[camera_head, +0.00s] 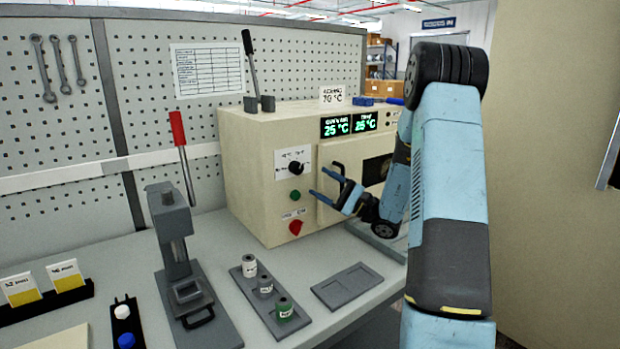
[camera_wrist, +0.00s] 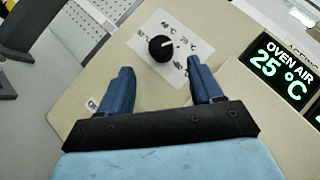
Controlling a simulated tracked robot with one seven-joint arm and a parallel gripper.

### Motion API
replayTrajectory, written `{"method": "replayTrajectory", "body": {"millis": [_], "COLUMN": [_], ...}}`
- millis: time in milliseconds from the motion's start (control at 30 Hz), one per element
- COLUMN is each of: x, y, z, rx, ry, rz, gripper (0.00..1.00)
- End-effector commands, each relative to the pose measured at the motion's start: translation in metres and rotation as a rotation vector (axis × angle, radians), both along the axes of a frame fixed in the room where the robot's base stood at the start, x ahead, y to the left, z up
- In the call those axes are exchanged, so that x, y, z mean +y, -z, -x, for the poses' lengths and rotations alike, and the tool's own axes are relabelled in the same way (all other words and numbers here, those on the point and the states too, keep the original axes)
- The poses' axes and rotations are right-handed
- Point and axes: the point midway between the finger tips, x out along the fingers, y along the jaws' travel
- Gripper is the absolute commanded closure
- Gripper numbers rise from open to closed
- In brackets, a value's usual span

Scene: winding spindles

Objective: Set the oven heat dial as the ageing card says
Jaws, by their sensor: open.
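The oven (camera_head: 255,170) is a cream box on the bench. Its black heat dial (camera_head: 296,168) sits on a white scale plate on the front; in the wrist view the dial (camera_wrist: 161,48) shows between my fingers, its white mark pointing right, toward the 70 °C label. The ageing card (camera_head: 332,95) stands on top of the oven and reads 70 °C. The oven displays (camera_head: 349,125) both read 25 °C; the oven air display (camera_wrist: 283,72) shows large in the wrist view. My gripper (camera_head: 325,184) is open and empty in front of the oven, apart from the dial.
A green button (camera_head: 295,196) and a red knob (camera_head: 296,227) sit below the dial. A lever press (camera_head: 178,240) stands left of the oven. A tray with several small pots (camera_head: 265,290) and a flat grey tray (camera_head: 347,287) lie on the bench in front.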

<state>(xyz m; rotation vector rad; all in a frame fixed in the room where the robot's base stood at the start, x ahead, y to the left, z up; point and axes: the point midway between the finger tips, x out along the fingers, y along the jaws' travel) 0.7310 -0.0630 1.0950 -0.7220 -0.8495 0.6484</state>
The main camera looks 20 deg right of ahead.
Motion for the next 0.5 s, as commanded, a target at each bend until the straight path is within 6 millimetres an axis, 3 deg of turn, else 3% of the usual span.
{"method": "replayTrajectory", "body": {"millis": [200, 500], "x": [-0.03, -0.05], "y": [0.018, 0.029], "z": [0.02, 0.034], "rx": [0.003, 0.001], "ry": [0.0, -0.001], "rz": [-0.002, -0.001], "gripper": [0.35, 0.35]}}
